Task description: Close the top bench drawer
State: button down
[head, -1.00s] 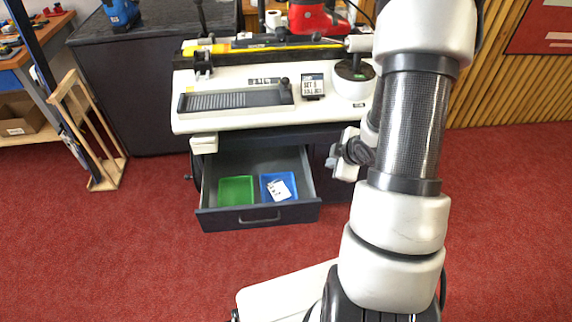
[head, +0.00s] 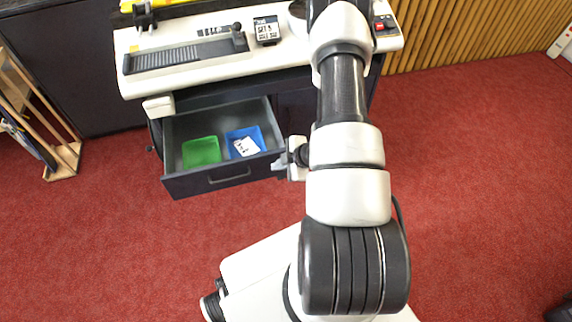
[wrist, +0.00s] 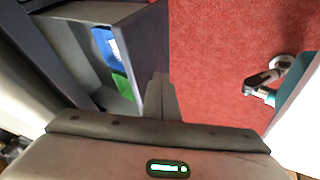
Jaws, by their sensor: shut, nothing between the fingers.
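The top bench drawer (head: 222,182) stands pulled out from under the white bench machine, with its dark front and bar handle facing me. Inside it lie a green tray (head: 201,152) and a blue tray (head: 243,136) with white paper pieces in it. My gripper (head: 279,164) is shut and empty at the right end of the drawer front. In the wrist view my closed fingertips (wrist: 160,78) overlap the edge of the drawer front (wrist: 150,40). I cannot tell whether they touch it. My arm hides part of the bench's right side.
The white machine top (head: 205,70) overhangs the drawer, with a small sign (head: 267,30) on it. A wooden rack (head: 62,155) stands at the left.

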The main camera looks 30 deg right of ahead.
aim_at(267, 159)
jog(key=shift+w+d+r, duration=0.1)
jog(key=shift+w+d, duration=0.1)
jog(key=shift+w, duration=0.8)
jog(key=shift+w+d+r, duration=0.1)
jog(key=shift+w+d, duration=0.1)
jog(key=shift+w, duration=0.75)
